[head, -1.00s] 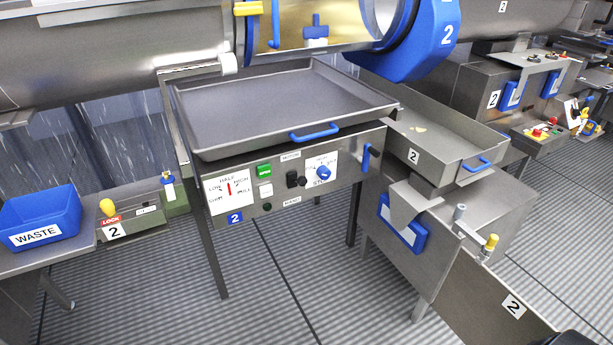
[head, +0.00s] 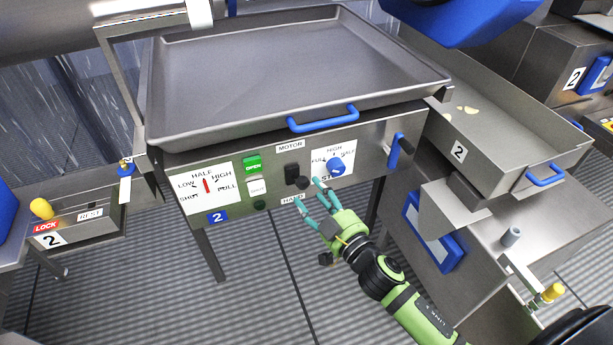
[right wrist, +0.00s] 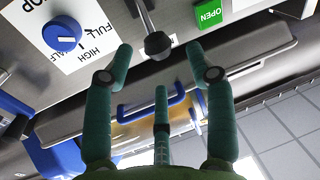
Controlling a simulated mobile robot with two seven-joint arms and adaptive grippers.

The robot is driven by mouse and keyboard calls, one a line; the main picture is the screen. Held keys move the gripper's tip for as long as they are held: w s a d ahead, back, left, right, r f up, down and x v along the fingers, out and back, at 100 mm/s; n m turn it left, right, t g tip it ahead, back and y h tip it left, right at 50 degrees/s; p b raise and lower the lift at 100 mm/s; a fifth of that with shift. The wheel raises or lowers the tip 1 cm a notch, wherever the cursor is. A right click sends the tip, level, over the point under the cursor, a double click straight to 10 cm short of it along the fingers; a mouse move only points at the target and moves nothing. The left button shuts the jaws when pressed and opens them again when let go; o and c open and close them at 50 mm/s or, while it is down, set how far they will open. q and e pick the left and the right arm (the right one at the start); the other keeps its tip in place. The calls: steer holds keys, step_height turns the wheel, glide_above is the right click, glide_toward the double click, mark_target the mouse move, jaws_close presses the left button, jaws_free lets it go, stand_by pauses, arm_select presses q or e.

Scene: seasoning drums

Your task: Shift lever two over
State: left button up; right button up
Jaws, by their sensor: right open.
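A black lever (head: 298,178) with a round knob stands out from the front panel (head: 375,150) of station 2, between the MOTOR and HAND labels. In the right wrist view its dark ball knob (right wrist: 158,45) shows between the two outer fingers. My right gripper (head: 308,192) is open and empty just in front of the lever, below and to the right of it. I see no clear contact with the knob. A blue "2" plate (head: 217,217) marks the panel. My left gripper is out of view.
A blue dial (head: 336,166) sits right of the lever, a green OPEN button (head: 253,163) left. A blue handle (head: 397,150) is at the panel's right end. A wide tray (head: 180,134) with a blue handle (head: 323,119) overhangs above. Floor space below is clear.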

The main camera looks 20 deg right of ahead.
mark_target(306, 187)
steer(key=x, duration=0.4)
steer(key=shift+w+a, duration=0.15)
steer(key=shift+w, duration=0.5)
jaws_close()
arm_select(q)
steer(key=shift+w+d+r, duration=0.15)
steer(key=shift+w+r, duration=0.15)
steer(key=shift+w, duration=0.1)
